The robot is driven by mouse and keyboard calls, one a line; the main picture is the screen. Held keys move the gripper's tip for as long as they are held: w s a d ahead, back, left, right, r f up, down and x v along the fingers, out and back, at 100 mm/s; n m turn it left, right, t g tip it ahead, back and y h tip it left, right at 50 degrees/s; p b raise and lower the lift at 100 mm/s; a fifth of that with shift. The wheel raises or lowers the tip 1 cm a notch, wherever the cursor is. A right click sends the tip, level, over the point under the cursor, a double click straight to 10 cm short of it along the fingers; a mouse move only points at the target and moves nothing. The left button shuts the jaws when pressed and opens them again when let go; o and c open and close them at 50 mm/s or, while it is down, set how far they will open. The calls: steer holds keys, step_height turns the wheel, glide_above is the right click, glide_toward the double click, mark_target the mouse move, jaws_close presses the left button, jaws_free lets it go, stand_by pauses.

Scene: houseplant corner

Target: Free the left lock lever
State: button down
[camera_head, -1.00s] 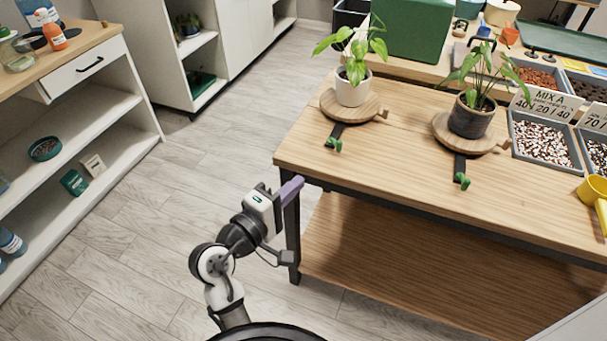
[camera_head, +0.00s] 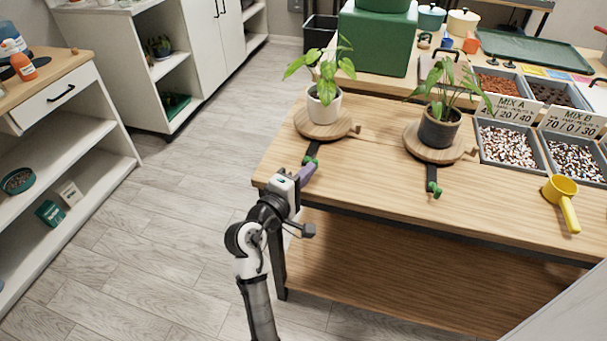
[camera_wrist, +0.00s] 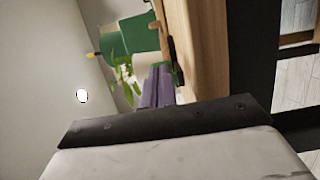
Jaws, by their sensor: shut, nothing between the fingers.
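The left lock lever (camera_head: 312,160) is a small green handle on a dark strip in front of the left wooden turntable (camera_head: 318,131). That turntable bears a leafy plant in a white pot (camera_head: 323,108). My gripper (camera_head: 307,171) has purple fingers, shut and empty, at the table's front left edge. In the head view its tips are right by the left lever and partly overlap it; I cannot tell if they touch. The purple fingers also show in the wrist view (camera_wrist: 158,86), with the plant (camera_wrist: 126,75) beyond them.
A second turntable (camera_head: 411,143) with a plant in a dark pot (camera_head: 439,128) has its own green lever (camera_head: 434,188) to the right. A yellow scoop (camera_head: 562,200) lies farther right on the table (camera_head: 370,185). The tabletop between the two levers is clear.

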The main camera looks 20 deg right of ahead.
mark_target(323, 180)
steer(key=shift+s+d+r+n+t+y+p, duration=0.1)
steer(key=shift+s+d+n+t+y+p, duration=0.2)
steer(key=shift+n+t+y+p, duration=0.75)
steer(key=shift+d+r+t+p, duration=0.15)
steer(key=shift+d+t+p, duration=0.2)
steer(key=shift+p, duration=0.85)
steer(key=shift+s+d+n+t+y+p, duration=0.1)
steer(key=shift+d+n+t+y+p, duration=0.25)
steer(key=shift+n+y+p, duration=0.35)
steer(key=shift+d+f+p, duration=0.2)
steer(key=shift+d+p, duration=0.8)
steer(key=shift+p, duration=0.05)
step_height(323, 180, up, 20)
steer(key=p, duration=0.2)
